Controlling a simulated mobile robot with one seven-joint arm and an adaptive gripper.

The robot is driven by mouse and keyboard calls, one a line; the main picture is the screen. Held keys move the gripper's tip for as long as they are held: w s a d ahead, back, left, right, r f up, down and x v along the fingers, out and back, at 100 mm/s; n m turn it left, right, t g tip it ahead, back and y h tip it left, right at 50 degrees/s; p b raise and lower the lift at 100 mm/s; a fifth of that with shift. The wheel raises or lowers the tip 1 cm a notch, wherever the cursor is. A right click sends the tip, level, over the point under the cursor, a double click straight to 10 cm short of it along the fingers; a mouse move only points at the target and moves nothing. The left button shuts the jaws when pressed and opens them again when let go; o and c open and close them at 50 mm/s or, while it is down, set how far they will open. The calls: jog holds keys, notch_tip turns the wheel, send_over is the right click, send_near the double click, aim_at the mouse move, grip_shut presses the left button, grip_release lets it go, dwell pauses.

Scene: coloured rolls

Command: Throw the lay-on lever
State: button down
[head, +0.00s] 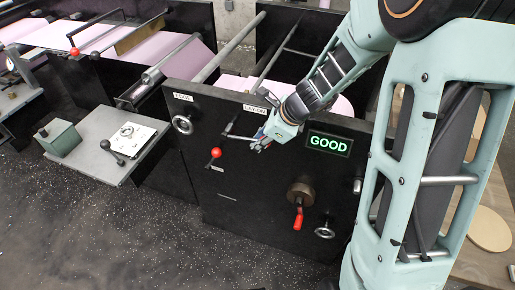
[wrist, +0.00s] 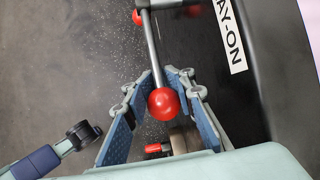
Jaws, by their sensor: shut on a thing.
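The lay-on lever (head: 238,137) is a thin metal rod on the black panel, below the LAY-ON label (head: 255,109). In the head view it extends rightward into my gripper (head: 261,142). In the wrist view its red ball knob (wrist: 163,104) sits between the two blue finger pads of my gripper (wrist: 158,76). The gripper is shut on this knob. The lever's rod (wrist: 152,50) runs up the wrist view, away from the fingers. In the head view the fingers hide the knob.
Another red-knobbed lever (head: 215,153) is lower left on the panel. A lit green GOOD display (head: 329,144) is right of my gripper. A grey side table (head: 110,165) stands left. Floor in front is clear.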

jog(key=shift+t+y, duration=0.3)
jog(key=shift+y, duration=0.4)
jog(key=shift+s+d+f+b, duration=0.1)
jog(key=shift+f+b, duration=1.15)
jog(key=shift+b, duration=0.7)
jog(key=shift+d+f+b, duration=0.1)
jog(key=shift+f+b, duration=1.1)
jog(key=shift+b, duration=0.7)
jog(key=c, duration=1.6)
grip_release()
jog(key=shift+r, duration=0.1)
jog(key=shift+a, duration=0.1)
jog(key=shift+r, duration=0.1)
jog(key=shift+r, duration=0.1)
